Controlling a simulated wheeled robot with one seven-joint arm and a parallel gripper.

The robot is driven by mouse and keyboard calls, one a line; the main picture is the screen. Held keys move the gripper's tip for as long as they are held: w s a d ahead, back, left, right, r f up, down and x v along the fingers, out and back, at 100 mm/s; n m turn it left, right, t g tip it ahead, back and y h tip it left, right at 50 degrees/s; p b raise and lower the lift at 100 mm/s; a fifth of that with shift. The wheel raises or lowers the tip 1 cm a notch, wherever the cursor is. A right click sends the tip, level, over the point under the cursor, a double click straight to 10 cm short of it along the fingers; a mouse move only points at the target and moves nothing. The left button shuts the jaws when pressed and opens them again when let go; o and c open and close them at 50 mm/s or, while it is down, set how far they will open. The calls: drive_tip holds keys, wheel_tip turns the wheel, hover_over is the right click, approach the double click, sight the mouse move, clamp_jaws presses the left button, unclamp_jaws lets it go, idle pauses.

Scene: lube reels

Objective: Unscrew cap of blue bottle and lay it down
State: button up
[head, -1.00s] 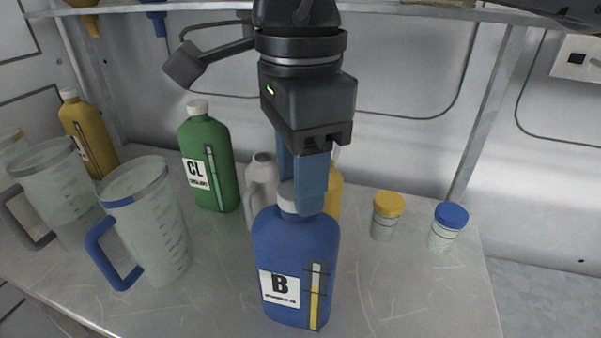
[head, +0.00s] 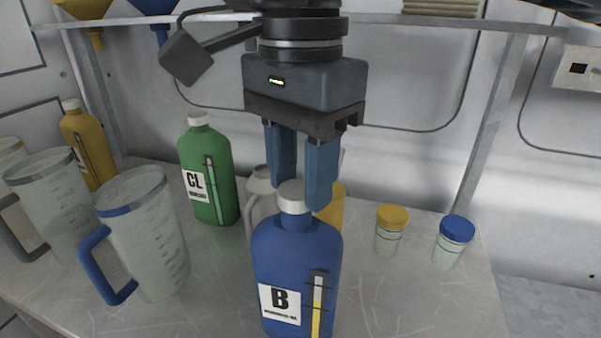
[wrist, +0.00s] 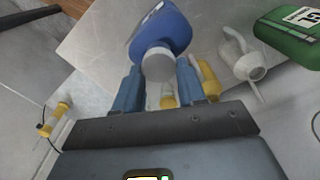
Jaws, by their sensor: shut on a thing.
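The blue bottle (head: 290,255), labelled B, stands upright on the bench in the head view; its shoulder also shows in the wrist view (wrist: 172,28). Its white cap (head: 293,195) sits at the top of the neck. My gripper (head: 304,192) points down from above, with its two blue fingers on either side of the cap, shut on it. In the wrist view the cap (wrist: 159,65) lies between the fingertips. The near finger partly hides the cap's right side in the head view, and I cannot tell how far the thread has turned.
A yellow bottle (head: 332,208) is close behind my fingers. Jars with yellow (head: 392,216) and blue (head: 457,228) lids stand right. A clear jug (head: 150,245) stands left. The bench front right is bare.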

sight(300, 186)
drive_tip(key=shift+r, duration=0.7)
drive_tip(key=shift+r+p, duration=0.1)
drive_tip(key=shift+p, duration=0.2)
drive_tip(key=shift+r+p, duration=1.1)
drive_tip(key=shift+r, duration=1.3)
